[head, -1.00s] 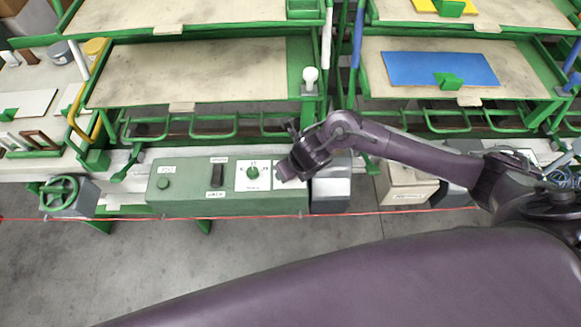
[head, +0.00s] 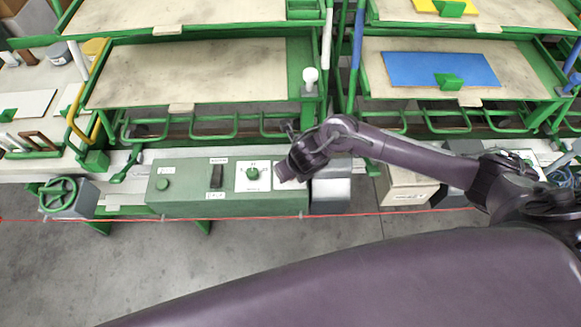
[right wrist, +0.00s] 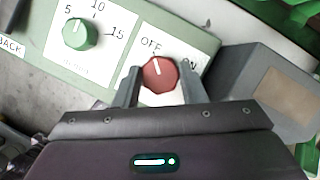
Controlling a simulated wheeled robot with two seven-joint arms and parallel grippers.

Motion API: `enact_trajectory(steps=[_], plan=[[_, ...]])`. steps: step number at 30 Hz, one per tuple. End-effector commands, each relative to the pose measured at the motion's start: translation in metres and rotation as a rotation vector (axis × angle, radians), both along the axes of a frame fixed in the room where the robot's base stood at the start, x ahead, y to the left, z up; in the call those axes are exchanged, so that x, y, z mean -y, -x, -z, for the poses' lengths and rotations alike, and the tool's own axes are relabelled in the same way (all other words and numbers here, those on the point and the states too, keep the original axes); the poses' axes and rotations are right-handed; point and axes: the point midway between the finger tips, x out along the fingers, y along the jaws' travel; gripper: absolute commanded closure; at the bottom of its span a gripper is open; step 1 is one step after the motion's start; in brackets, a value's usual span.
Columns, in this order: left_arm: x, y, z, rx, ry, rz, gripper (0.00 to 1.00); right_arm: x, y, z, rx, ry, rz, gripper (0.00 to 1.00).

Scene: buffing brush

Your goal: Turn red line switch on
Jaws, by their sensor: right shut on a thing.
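The red line switch is a round red knob (right wrist: 160,73) with a white pointer line on a white plate, seen in the right wrist view. The plate reads OFF at upper left and ON at right, partly covered by a finger. The pointer faces roughly toward OFF. My right gripper (right wrist: 161,82) has its two grey fingers on either side of the knob, shut on it. In the head view my right gripper (head: 287,176) covers the knob at the right end of the green control box (head: 200,202). My left gripper is not in view.
A green dial (right wrist: 79,33) marked 5, 10, 15 is left of the red knob. The box also carries a black rocker switch (head: 216,176) and a green button (head: 162,184). A grey box (head: 331,193) stands just right. A thin red line (head: 400,213) runs along the front.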

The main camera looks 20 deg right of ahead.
Motion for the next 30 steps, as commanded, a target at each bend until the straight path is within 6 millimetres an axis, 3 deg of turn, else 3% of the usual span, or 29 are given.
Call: enact_trajectory(steps=[11, 30], plan=[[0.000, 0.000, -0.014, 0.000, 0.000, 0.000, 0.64, -0.002, 0.000, -0.003, -0.001, 0.001, 0.202, 0.86], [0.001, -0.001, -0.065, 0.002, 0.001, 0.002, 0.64, -0.006, 0.000, -0.004, -0.003, 0.000, 0.808, 0.86]])
